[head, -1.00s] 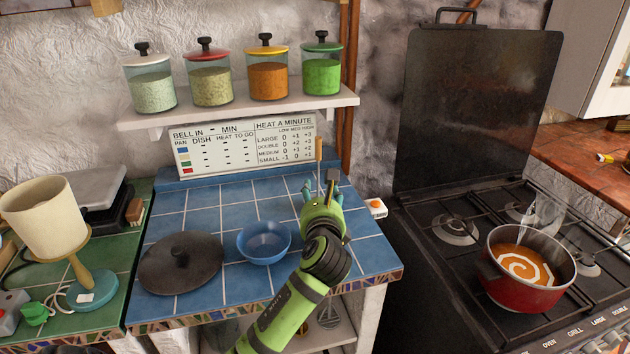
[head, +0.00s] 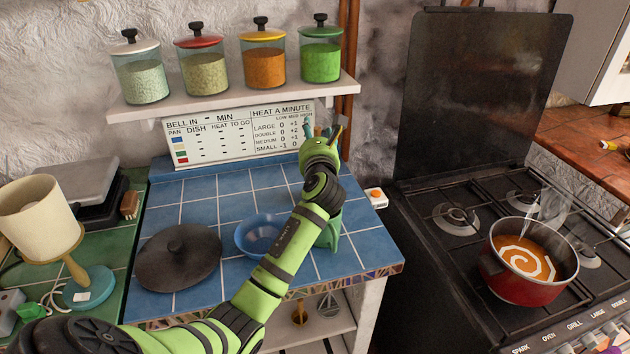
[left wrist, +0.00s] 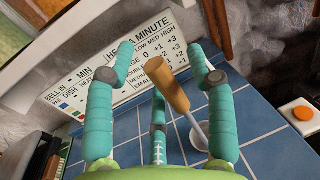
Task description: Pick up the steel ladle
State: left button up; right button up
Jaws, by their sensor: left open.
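My left gripper (head: 322,132) is open above the back right of the blue-tiled counter, in front of the heat chart. In the left wrist view its teal fingers (left wrist: 163,70) are spread. There the ladle's wooden handle (left wrist: 172,88) stands between the fingers, tilted, with open space on both sides. Its steel shaft (left wrist: 194,122) runs down to a pale round part near the tiles, partly hidden by the right finger. In the head view my gripper and arm hide the ladle. My right gripper is in neither view.
A blue bowl (head: 256,236) and a dark lid (head: 178,257) lie on the counter, left of my arm. A green object (head: 329,231) is partly behind my forearm. The jar shelf (head: 225,103) overhangs the back. A red pot (head: 524,281) stands on the stove at right.

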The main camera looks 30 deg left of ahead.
pick_arm(q)
jog(key=shift+s+d+r, duration=0.1)
jog(key=shift+c, duration=1.2)
grip_shut()
